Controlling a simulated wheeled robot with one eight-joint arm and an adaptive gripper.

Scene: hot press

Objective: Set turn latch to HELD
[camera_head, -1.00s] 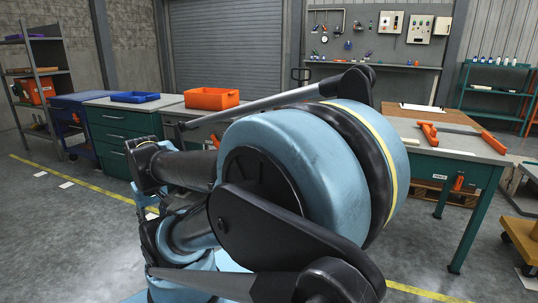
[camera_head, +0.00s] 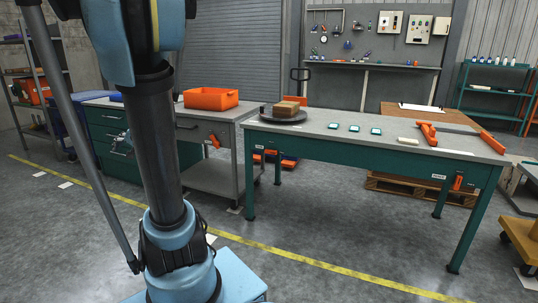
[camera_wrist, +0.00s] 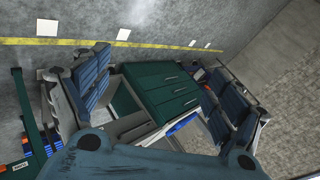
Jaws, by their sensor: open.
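I cannot tell for sure which part is the turn latch, and no HELD mark is readable. One small orange handle (camera_head: 458,183) is on the green front of the long workbench, at its right end beside a white label (camera_head: 438,177). Another orange handle (camera_head: 214,140) is on the grey cabinet at left centre. My gripper (camera_wrist: 160,60) shows only in the wrist view; its two dark blue fingers are wide apart with nothing held. Behind them are the floor and a green drawer cabinet (camera_wrist: 160,92), well apart from the fingers.
The workbench top (camera_head: 370,138) carries a dark round plate (camera_head: 283,117) with a brown block (camera_head: 289,106), several small teal-edged pieces and an orange tool (camera_head: 428,133). An orange bin (camera_head: 211,99) stands on the cabinet. Floor before the bench is clear; an orange cart (camera_head: 521,240) stands right.

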